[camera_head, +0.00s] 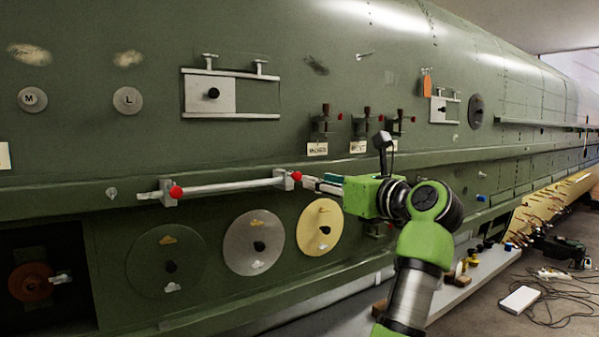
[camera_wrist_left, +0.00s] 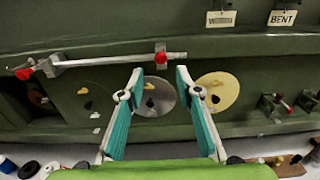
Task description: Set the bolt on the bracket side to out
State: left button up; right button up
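A pale bar (camera_head: 225,187) runs along the green panel. A metal block with a red knob stands at each end: the left knob (camera_head: 176,192) and the right knob (camera_head: 296,176). Both ends also show in the left wrist view, the right knob (camera_wrist_left: 161,57) just above and between my fingertips, the left knob (camera_wrist_left: 24,74) at the far left. A thin rod sticks out past the right knob. My left gripper (camera_wrist_left: 159,78) is open and empty, its teal-padded fingers spread toward the panel. In the head view its tips (camera_head: 312,184) are close beside the right end block; contact is unclear.
Three discs, including a yellow disc (camera_head: 320,227), lie below the bar. Several small brackets with tags (camera_head: 317,149) sit above right. A ledge (camera_head: 455,285) with small parts runs below. Cables and a white box (camera_head: 519,299) lie on the floor.

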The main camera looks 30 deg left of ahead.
aim_at(299, 176)
pick_arm(q)
jog(key=p+x, duration=0.3)
jog(key=x, duration=0.7)
jog(key=shift+d+p, duration=0.1)
jog(key=shift+p, duration=0.25)
jog(key=shift+w, duration=0.1)
grip_shut()
